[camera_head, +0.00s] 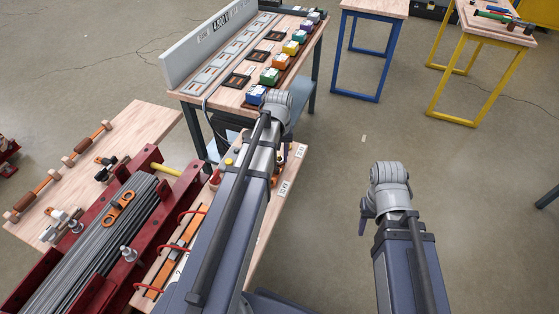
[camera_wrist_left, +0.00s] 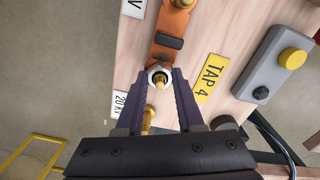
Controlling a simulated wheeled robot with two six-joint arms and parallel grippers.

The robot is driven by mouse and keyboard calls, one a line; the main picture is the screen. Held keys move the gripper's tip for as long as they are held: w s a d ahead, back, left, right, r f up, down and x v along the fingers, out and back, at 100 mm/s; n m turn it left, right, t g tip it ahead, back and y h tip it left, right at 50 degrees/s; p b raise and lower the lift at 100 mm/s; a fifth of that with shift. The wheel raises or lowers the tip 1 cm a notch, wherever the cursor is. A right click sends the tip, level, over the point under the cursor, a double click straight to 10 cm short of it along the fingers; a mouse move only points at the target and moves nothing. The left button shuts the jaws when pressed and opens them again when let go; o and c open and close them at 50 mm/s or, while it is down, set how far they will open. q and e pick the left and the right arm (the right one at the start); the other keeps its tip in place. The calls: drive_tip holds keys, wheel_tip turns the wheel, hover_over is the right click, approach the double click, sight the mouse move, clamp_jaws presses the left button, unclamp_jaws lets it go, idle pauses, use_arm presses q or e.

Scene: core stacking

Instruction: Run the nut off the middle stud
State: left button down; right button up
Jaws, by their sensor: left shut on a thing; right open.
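In the left wrist view, a silver hex nut (camera_wrist_left: 154,68) sits around a brass-tipped stud (camera_wrist_left: 160,91) at the lower end of an orange link (camera_wrist_left: 170,30). My left gripper (camera_wrist_left: 161,75) is shut on this nut, one finger on each side. A second brass stud (camera_wrist_left: 148,116) shows between the fingers, and another brass end (camera_wrist_left: 183,3) is at the top. In the head view the left fingers and the nut are hidden behind my left arm. My right gripper (camera_head: 363,222) hangs open and empty over the floor at right, apart from everything.
A yellow TAP 4 plate (camera_wrist_left: 211,77) and a grey box with a yellow button (camera_wrist_left: 293,58) lie beside the stud. A red frame (camera_head: 95,285) with grey laminations stands left. A bench with coloured blocks (camera_head: 270,76) is behind. Floor around the right arm is clear.

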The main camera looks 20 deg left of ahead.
use_arm(q)
drive_tip(key=n, duration=0.4)
drive_tip(key=shift+n, duration=0.3)
drive_tip(key=shift+n, duration=0.7)
drive_tip(key=n, duration=0.3)
drive_tip(key=n, duration=0.4)
drive_tip(key=shift+n, duration=0.4)
